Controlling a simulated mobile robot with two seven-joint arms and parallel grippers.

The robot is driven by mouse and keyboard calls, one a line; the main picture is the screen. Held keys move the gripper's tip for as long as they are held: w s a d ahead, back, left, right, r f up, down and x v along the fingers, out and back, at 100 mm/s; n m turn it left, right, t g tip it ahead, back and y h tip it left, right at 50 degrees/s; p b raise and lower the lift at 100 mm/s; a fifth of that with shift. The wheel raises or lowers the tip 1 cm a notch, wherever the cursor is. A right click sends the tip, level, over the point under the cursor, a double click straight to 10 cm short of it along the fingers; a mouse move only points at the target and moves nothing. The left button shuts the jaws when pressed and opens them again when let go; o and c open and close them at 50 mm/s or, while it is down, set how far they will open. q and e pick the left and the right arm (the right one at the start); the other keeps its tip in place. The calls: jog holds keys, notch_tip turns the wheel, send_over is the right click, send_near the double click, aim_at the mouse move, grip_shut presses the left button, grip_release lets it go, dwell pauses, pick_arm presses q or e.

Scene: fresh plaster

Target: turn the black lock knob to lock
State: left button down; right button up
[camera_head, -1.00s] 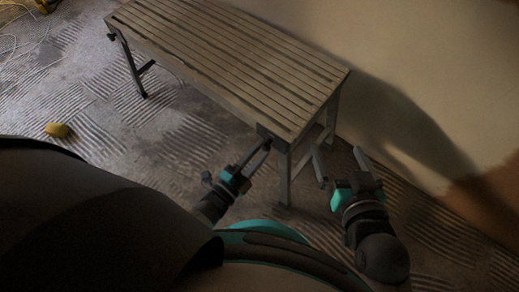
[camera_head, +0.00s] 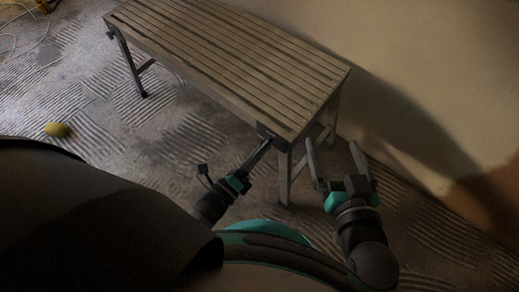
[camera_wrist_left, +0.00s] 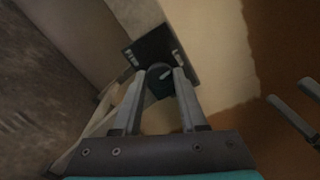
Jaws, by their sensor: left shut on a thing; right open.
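The black lock knob (camera_wrist_left: 158,82) shows in the left wrist view between my left fingertips, in front of a dark square plate (camera_wrist_left: 152,48). A pale mark shows on the knob. My left gripper (camera_wrist_left: 158,76) is shut on the knob, one finger on each side. In the head view my left gripper (camera_head: 266,144) reaches the near corner of the slatted bench (camera_head: 225,50), and its fingers hide the knob there. My right gripper (camera_head: 333,146) is open and empty, to the right of the bench's near leg.
A plain wall (camera_head: 420,60) stands close behind the bench on the right. The bench leg (camera_head: 285,178) stands between my grippers. A yellow object (camera_head: 57,129) lies on the ridged floor at left, and pale cables (camera_head: 15,45) lie beyond it.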

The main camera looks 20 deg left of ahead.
pick_arm(q)
jog(key=shift+s+m, duration=0.1)
jog(key=shift+m, duration=0.6)
pick_arm(e)
jog(key=shift+a+r, duration=0.15)
jog(key=shift+r+t, duration=0.1)
jog(key=shift+t, duration=0.2)
pick_arm(q)
jog(key=shift+c, duration=2.2)
grip_release()
jog(key=p+v, duration=0.1)
jog(key=v, duration=1.4)
jog(key=shift+p, duration=0.4)
pick_arm(e)
jog(key=d+g, duration=0.1)
jog(key=d+f+g+h, duration=0.1)
jog(key=d+g, duration=0.1)
jog(key=shift+s+f+g+h, duration=0.15)
jog(key=shift+f+g+h, duration=0.15)
jog(key=shift+f, duration=0.1)
